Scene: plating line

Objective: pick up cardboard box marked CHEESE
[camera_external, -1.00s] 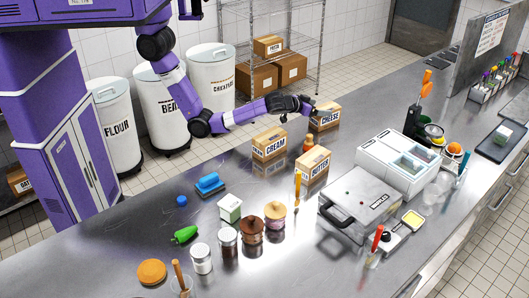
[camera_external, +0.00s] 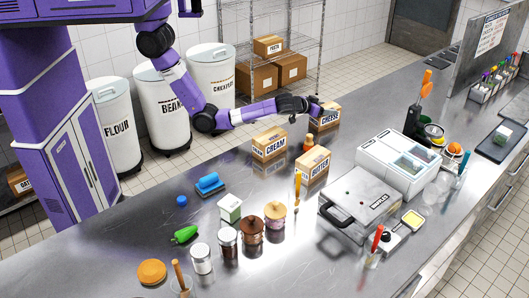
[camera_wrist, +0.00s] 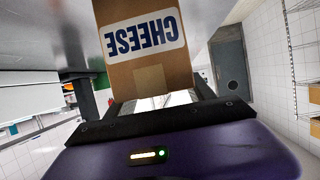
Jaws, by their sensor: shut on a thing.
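The cardboard box marked CHEESE (camera_external: 329,115) is at the back of the steel counter in the external view, at the end of my outstretched arm. My gripper (camera_external: 314,108) is at its left side. In the wrist view the box (camera_wrist: 150,75) fills the top middle, its label upside down, and my gripper (camera_wrist: 160,102) is shut on it. The fingertips are largely hidden by the box. I cannot tell whether the box touches the counter.
Boxes marked CREAM (camera_external: 269,146) and BUTTER (camera_external: 313,167) stand on the counter (camera_external: 110,262) in front of the CHEESE box. A white machine (camera_external: 395,160) stands to the right. A wire shelf is behind.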

